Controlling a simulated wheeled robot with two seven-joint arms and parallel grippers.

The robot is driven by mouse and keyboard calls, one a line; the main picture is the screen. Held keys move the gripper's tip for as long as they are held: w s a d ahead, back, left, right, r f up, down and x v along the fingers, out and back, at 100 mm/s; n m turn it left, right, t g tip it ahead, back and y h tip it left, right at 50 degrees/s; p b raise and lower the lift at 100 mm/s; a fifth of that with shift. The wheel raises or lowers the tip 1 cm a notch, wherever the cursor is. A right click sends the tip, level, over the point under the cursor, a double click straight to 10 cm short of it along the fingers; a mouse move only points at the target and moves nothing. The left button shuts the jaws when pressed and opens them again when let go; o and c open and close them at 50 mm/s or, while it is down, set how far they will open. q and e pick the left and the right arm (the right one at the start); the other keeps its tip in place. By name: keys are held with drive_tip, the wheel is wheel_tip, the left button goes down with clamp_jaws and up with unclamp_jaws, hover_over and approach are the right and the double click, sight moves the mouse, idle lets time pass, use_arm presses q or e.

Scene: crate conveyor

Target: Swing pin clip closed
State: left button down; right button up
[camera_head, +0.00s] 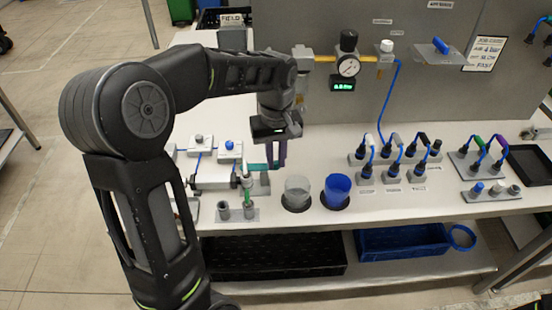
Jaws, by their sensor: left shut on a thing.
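My left gripper (276,158) reaches down over the bench, to the right of a small upright fixture. It is shut on a small teal piece (258,167), which extends left toward the fixture. A purple strip shows at the fingers. The upright fixture (247,182) has a pale top and a green lower part. I cannot make out which part is the pin clip, or whether it is open or closed. The fingers partly hide the contact. My right gripper is not in view.
A clear cup (297,194) and a blue cup (337,191) stand just right of the fixture. A grey block with two sockets (237,212) is at the bench front. A pressure gauge (348,66) hangs on the back panel. Blue-tubed connectors (394,170) stand right.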

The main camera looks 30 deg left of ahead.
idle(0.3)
use_arm(q)
drive_tip(key=c, duration=1.4)
unclamp_jaws()
wheel_tip(320, 180, up, 8)
drive_tip(key=shift+f, duration=0.1)
